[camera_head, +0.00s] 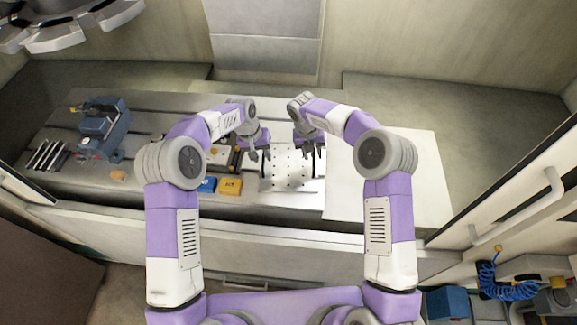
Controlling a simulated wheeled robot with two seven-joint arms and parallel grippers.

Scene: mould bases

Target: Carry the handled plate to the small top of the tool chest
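The handled plate (289,172) is a pale plate with a grid of small holes, lying flat on the grey bench. A dark upright handle stands at its left side and another at its right side, both partly hidden by my grippers. My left gripper (260,155) points down at the left handle, its fingers apart. My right gripper (313,152) points down at the right handle, its fingers apart. I cannot tell whether either touches its handle. I cannot tell for certain which surface is the tool chest's small top.
A flat white surface (395,185) lies right of the plate. Yellow (230,186) and blue (208,185) boxes sit left of it. A blue vise-like machine (103,130) stands at far left. A coiled blue hose (507,288) and a blue bin (449,303) are at lower right.

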